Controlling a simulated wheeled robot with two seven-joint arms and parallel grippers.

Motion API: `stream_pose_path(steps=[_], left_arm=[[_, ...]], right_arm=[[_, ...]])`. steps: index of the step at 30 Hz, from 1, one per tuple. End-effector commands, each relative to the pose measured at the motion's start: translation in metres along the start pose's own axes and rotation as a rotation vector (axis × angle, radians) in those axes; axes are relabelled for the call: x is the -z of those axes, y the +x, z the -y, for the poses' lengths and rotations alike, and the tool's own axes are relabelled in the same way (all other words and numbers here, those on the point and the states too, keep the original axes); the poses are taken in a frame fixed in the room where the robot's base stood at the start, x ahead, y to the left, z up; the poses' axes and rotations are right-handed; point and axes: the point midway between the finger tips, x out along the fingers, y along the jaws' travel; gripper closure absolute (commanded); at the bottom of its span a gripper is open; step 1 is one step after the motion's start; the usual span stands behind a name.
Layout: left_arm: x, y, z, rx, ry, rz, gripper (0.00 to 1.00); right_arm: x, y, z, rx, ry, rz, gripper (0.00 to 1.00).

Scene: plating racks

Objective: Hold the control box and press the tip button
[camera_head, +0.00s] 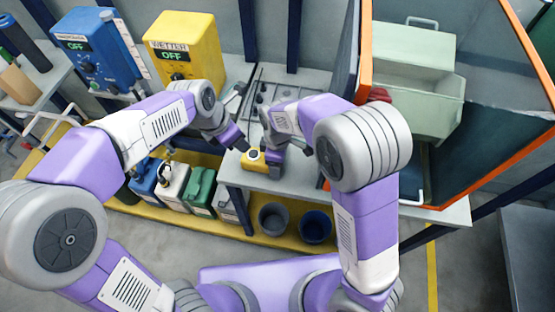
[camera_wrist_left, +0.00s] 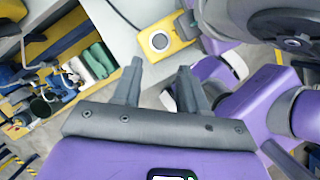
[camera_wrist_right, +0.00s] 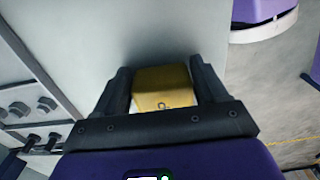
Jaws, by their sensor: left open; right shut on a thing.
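The button (camera_wrist_left: 159,41) faces the left wrist camera. My right gripper (camera_wrist_right: 160,82) is shut on the box from its right side, with one finger on each side of the yellow body (camera_wrist_right: 161,88). My left gripper (camera_wrist_left: 160,75) is open and empty, to the left of the box and apart from it. In the head view its fingers (camera_head: 240,143) are partly hidden by my arm.
A yellow machine (camera_head: 190,47) and a blue machine (camera_head: 92,50), both reading OFF, stand behind on the left. An orange-framed enclosure (camera_head: 365,45) with a pale green tank is on the right. Several jugs (camera_head: 172,186) and two buckets (camera_head: 316,227) sit below the bench.

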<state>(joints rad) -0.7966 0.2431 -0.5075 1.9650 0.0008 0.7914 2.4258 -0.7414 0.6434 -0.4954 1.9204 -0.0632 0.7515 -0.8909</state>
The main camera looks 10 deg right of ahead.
Motion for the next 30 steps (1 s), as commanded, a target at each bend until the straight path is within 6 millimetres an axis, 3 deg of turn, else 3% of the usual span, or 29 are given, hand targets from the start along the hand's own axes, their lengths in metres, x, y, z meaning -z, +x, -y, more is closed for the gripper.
stream_pose_path(steps=[5, 13, 30], left_arm=[[0.0, -0.0001, 0.0, 0.0, 0.0, 0.0, 0.57], [0.0, -0.0001, 0.0, 0.0, 0.0, 0.0, 0.99], [0.0, -0.0001, 0.0, 0.0, 0.0, 0.0, 1.0]], right_arm=[[0.0002, -0.0002, 0.0, 0.0, 0.0, 0.0, 0.67], [0.0002, -0.0003, 0.0, 0.0, 0.0, -0.001, 0.67], [0.0003, -0.0004, -0.0001, -0.001, 0.0, -0.001, 0.67]])
